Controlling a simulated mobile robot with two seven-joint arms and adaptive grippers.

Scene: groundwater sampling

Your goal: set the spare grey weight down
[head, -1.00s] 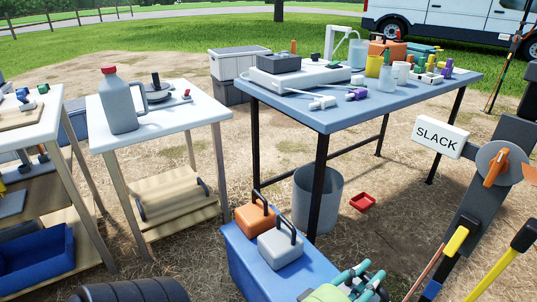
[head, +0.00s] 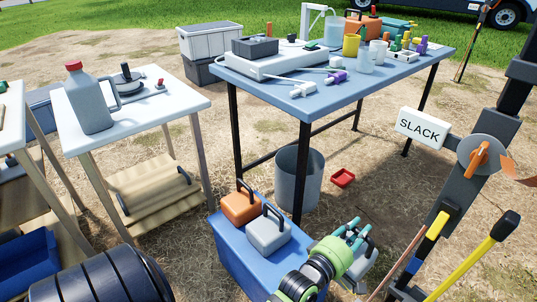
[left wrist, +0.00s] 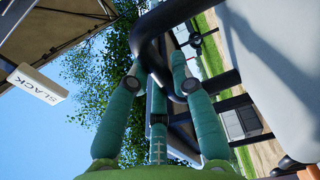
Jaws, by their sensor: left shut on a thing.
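My left gripper (head: 354,232) has teal fingers and a green wrist and is to the right of the blue box (head: 232,262). It is shut on the dark handle of a pale grey weight (head: 366,268), which is partly hidden behind the fingers. The left wrist view shows the black handle (left wrist: 146,40) between the fingers and the weight's pale body (left wrist: 285,50) at the right. Whether its underside touches anything is hidden. A second grey weight (head: 268,233) and an orange weight (head: 241,207) stand side by side on the blue box. My right gripper is not in view.
A post with a white SLACK sign (head: 422,127) and an orange-handled wheel stands at the right, near a yellow-handled tool (head: 470,258). A grey bin (head: 299,178) is under the blue table (head: 350,95).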

